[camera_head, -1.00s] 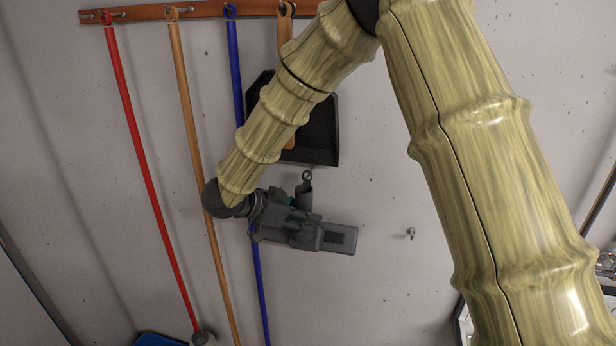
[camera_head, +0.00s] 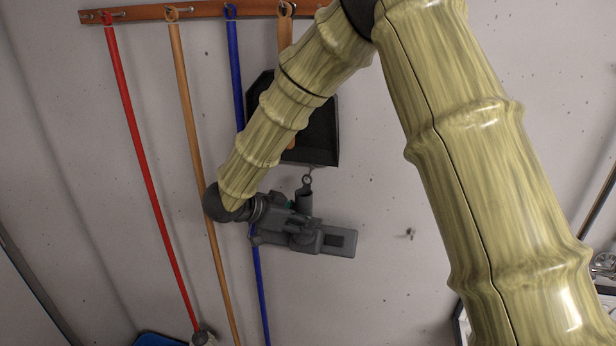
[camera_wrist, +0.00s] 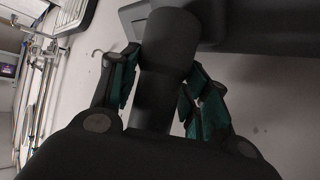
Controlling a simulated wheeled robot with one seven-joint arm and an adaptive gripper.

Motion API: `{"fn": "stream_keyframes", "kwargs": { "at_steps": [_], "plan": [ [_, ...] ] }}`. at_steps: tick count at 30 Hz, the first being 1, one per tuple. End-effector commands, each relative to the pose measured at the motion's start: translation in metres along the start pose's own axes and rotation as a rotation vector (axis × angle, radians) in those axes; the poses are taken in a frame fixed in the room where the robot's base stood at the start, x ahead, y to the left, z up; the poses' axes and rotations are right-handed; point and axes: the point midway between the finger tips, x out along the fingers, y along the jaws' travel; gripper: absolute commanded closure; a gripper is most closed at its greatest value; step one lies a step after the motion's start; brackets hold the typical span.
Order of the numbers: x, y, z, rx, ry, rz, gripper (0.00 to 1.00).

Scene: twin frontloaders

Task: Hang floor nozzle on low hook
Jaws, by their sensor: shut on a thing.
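The floor nozzle (camera_head: 338,241) is dark grey, with a wide flat head, an upright neck and a small ring on top of the neck. My gripper (camera_head: 291,208) is shut on the nozzle and holds it off the floor in front of the wall. In the wrist view the nozzle's dark round neck (camera_wrist: 168,45) sits between the green-padded fingers of my gripper (camera_wrist: 160,85). A small metal hook (camera_head: 410,234) is on the wall to the right of the nozzle head, apart from it. A thin hook also shows in the wrist view (camera_wrist: 97,54), left of the neck.
A wooden rail (camera_head: 150,13) above holds a red pole (camera_head: 143,160), a tan pole (camera_head: 190,130), a blue pole (camera_head: 235,70) and a black dustpan (camera_head: 322,135). The dustpan hangs just above the nozzle. The wall right of the nozzle is mostly bare.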

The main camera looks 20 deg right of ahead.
Motion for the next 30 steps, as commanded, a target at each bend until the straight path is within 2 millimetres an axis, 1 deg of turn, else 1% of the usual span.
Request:
{"fn": "stream_keyframes", "kwargs": {
  "at_steps": [1,4,5,14,17,20,23,30],
  "plan": [
    [0.000,0.000,0.000,0.001,0.001,0.000,0.50],
    [0.000,0.000,0.000,0.000,0.000,0.000,0.32],
    [0.000,0.000,0.000,0.000,0.000,0.000,0.29],
    [0.000,0.000,0.000,0.000,0.000,0.000,0.29],
    [-0.003,0.000,0.000,0.000,0.000,-0.001,0.29],
    [-0.012,-0.001,0.000,0.000,0.000,-0.002,0.29],
    [-0.028,0.000,0.000,0.001,0.000,-0.002,0.29],
    [-0.072,-0.001,0.000,0.001,0.000,-0.003,0.29]
  ]
}}
